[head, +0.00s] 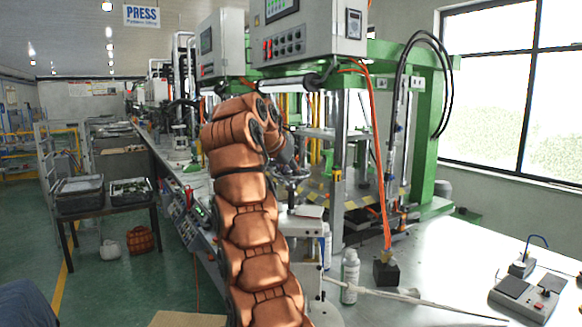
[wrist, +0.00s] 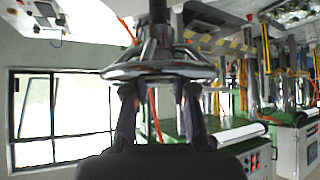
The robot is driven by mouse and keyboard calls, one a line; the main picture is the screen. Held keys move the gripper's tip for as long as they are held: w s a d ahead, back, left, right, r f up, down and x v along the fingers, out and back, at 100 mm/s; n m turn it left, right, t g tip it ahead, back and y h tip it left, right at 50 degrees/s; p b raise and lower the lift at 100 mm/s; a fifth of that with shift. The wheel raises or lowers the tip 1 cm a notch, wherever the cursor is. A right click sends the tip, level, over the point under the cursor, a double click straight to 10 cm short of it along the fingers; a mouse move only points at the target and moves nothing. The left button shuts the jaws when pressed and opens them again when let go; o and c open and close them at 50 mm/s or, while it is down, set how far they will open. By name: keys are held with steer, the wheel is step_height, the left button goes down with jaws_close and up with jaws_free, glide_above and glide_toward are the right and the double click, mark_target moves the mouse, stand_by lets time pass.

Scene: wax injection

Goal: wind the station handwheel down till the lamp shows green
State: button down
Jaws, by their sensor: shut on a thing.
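The station handwheel (wrist: 160,68) is a shiny metal wheel with spokes and a dark central shaft, seen close up in the wrist view. In the head view the handwheel (head: 293,174) shows in small part just past the end of my arm, at the press station. My gripper (wrist: 160,92) has its two dark fingers at the near rim of the wheel, one on each side, and is shut on it. The fingertips are partly hidden against the rim. I cannot make out the station lamp or its colour in either view.
A green-framed press (head: 425,125) stands behind the wheel, with control boxes above. On the metal bench to the right are a white bottle (head: 350,276), a black block (head: 386,272) with an orange cable, and a grey pedal-like box (head: 528,298). Trays (head: 80,203) stand on a table at left.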

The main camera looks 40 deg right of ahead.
steer(key=shift+r+m+g+h+p, duration=0.15)
steer(key=shift+m+g+h+p, duration=0.15)
steer(key=shift+m+g+p, duration=0.7)
steer(key=shift+m+p, duration=0.4)
steer(key=shift+p, duration=0.05)
steer(key=c, duration=1.2)
jaws_free()
steer(key=shift+f, duration=0.25)
steer(key=shift+f+n+t+b, duration=0.1)
steer(key=shift+n+t+b, duration=0.2)
steer(key=shift+b, duration=0.4)
steer(key=n+t+y+b, duration=0.1)
steer(key=n+t+b, duration=0.1)
steer(key=n+b, duration=0.1)
steer(key=shift+f+n+t+b, duration=0.1)
steer(key=shift+n+t+b, duration=0.2)
steer(key=shift+b, duration=0.45)
steer(key=shift+r+n+t+y+b, duration=0.25)
steer(key=shift+n+t+y, duration=0.1)
steer(key=shift+n, duration=0.25)
steer(key=shift+r+n+t+y+b, duration=0.1)
steer(key=shift+n+t+y+b, duration=0.2)
steer(key=shift+n, duration=0.3)
steer(key=shift+f, duration=0.1)
